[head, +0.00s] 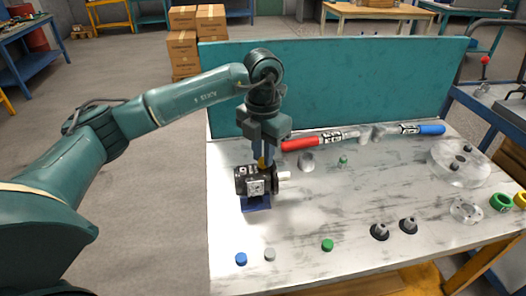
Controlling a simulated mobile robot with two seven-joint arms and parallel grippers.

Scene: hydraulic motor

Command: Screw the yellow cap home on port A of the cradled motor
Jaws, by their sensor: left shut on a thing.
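The black motor (248,184) lies in a blue cradle (257,204) on the worktable, its silver shaft pointing right. My left gripper (263,158) comes straight down over the top of the motor. It is shut on the yellow cap (261,163), of which only a small yellow patch shows between the fingertips. The cap is at the motor's top, where port A itself is hidden. I cannot tell whether the cap touches the port or how far it is on. My right gripper is not in view.
Blue (241,259), grey (270,255) and green (327,245) caps lie near the table's front edge. A red-handled tool (299,144) and a blue-handled tool (431,129) lie at the back, before a teal panel (330,85). Dark fittings (380,232) stand front right.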

